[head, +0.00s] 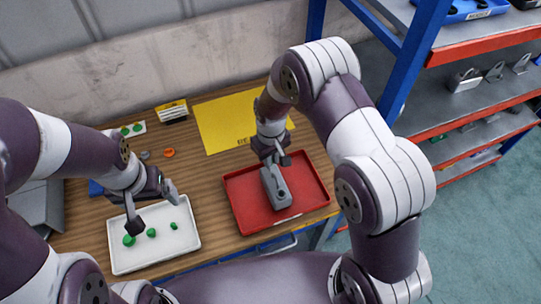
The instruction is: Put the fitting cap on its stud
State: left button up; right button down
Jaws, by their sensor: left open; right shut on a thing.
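A grey hoist part (277,190) lies in the red tray (240,217), with a small dark round feature on its near end; I cannot tell if that is the stud. My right gripper (276,163) is shut on the far end of this part. Three green pieces of differing size, which look like caps, sit in the white tray (125,264): one at left (129,240), one in the middle (151,233) and a smaller one at right (174,226). My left gripper (153,208) is open and empty above the far side of the white tray.
A yellow mat (220,122) lies behind the red tray. An orange ring (168,153), a small grey piece (145,155) and a white card with green spots (132,129) lie at the back left. A blue-framed shelf (480,105) stands at right.

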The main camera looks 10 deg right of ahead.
aim_at(271, 171)
jog(key=shift+s+f, duration=0.15)
jog(key=shift+f, duration=0.25)
jog(key=shift+w, duration=0.4)
jog(key=shift+s, duration=0.3)
jog(key=shift+f+b, duration=0.3)
jog(key=shift+f, duration=0.25)
dwell(0.3)
jog(key=shift+f+b, duration=0.45)
jog(key=shift+f, duration=0.25)
jog(key=c, duration=1)
grip_release()
jog(key=shift+c, duration=0.2)
